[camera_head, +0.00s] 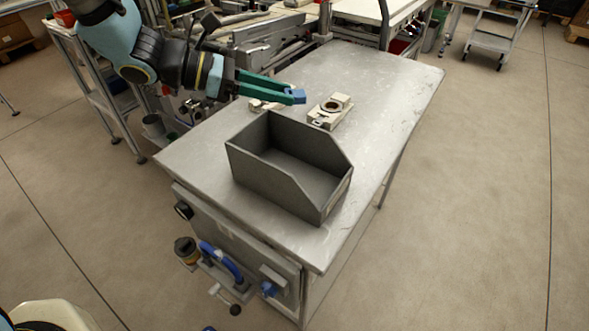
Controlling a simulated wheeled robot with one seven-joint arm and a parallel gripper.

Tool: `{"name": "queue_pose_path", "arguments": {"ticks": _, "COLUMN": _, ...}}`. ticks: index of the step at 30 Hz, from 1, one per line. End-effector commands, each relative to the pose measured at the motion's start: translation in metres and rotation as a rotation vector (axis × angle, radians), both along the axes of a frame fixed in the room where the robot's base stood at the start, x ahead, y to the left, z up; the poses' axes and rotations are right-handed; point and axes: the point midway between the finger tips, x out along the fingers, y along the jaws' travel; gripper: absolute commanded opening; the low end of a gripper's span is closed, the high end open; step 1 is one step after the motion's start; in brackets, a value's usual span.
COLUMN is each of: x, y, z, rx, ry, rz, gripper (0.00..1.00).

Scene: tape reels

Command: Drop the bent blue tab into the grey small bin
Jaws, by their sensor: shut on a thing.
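My gripper (294,96) has long green fingers and reaches in from the upper left, above the metal table. It is shut on the bent blue tab (300,94), a small blue piece at the fingertips; the fingers hide part of it. The grey small bin (288,184) stands on the table nearer the camera. It is an open box with a lowered, sloping front on the right, and its visible floor is empty. The gripper and tab are behind the bin's back rim in the picture, not over its opening.
A beige block fixture with a round hole (331,110) sits on the table (388,90) behind the bin. A small beige piece (262,105) lies partly hidden below the fingers. The table's right side is clear. Equipment crowds the far left edge.

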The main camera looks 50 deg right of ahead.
Motion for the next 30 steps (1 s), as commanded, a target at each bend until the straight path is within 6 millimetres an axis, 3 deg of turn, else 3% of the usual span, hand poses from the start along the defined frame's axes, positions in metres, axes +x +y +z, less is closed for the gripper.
{"name": "queue_pose_path", "arguments": {"ticks": 3, "x": 0.0, "y": 0.0, "z": -0.02, "rx": 0.002, "ry": 0.001, "rz": 0.001, "gripper": 0.0}}
{"name": "queue_pose_path", "arguments": {"ticks": 9, "x": 0.0, "y": 0.0, "z": -0.039, "rx": 0.001, "ry": 0.0, "rz": 0.0, "gripper": 0.0}}
{"name": "queue_pose_path", "arguments": {"ticks": 20, "x": 0.0, "y": 0.0, "z": -0.042, "rx": 0.001, "ry": 0.0, "rz": 0.001, "gripper": 0.0}}
{"name": "queue_pose_path", "arguments": {"ticks": 21, "x": 0.0, "y": 0.0, "z": -0.042, "rx": 0.0, "ry": 0.0, "rz": 0.001, "gripper": 0.4}}
{"name": "queue_pose_path", "arguments": {"ticks": 30, "x": 0.001, "y": 0.0, "z": -0.042, "rx": 0.0, "ry": 0.0, "rz": 0.001, "gripper": 0.7}}
